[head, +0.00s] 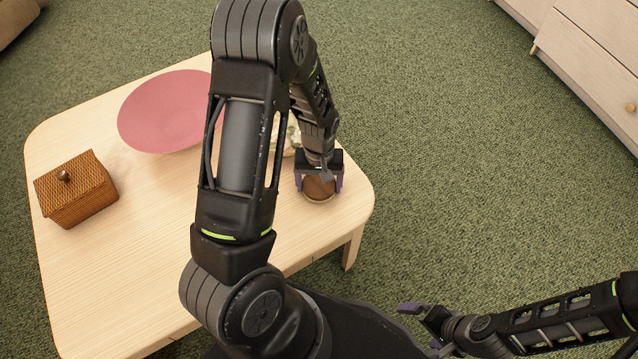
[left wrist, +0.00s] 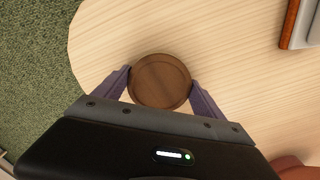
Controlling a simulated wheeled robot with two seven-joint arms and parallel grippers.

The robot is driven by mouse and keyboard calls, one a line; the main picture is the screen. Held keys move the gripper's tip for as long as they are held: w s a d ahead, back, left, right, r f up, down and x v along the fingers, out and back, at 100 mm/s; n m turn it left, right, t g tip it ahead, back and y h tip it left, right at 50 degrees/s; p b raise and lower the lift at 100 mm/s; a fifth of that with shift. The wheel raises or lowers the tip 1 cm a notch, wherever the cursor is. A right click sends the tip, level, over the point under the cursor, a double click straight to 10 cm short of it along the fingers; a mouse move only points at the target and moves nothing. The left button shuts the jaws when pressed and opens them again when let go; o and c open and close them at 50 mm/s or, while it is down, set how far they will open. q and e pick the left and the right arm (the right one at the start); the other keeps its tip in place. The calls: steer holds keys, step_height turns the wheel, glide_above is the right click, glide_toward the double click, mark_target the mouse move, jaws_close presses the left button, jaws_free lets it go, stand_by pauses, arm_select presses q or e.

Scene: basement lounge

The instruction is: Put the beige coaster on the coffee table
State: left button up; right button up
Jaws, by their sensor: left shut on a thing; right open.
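A round brown wooden coaster (head: 319,188) with a paler rim is at the right end of the light wood coffee table (head: 150,235). It looks brown rather than beige. My left gripper (head: 319,182) points down with its purple fingers on either side of the coaster, shut on it. The left wrist view shows the coaster (left wrist: 160,81) flat between the fingertips, over the tabletop (left wrist: 225,60). I cannot tell whether it touches the wood. My right gripper (head: 424,328) is open and empty, off the table at the lower right.
A pink round dish (head: 165,108) and a brown woven box (head: 76,188) with a knob stand on the table. A patterned item (head: 293,137) is mostly hidden behind my left arm. A pale drawer cabinet (head: 590,55) is at the upper right. Green carpet lies open between.

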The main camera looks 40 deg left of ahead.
arm_select(q)
steer(key=o, duration=2)
steer(key=shift+f, duration=0.1)
steer(key=shift+o, duration=0.2)
steer(key=shift+r, duration=0.65)
step_height(320, 180, up, 11)
steer(key=p, duration=0.3)
steer(key=shift+p, duration=0.3)
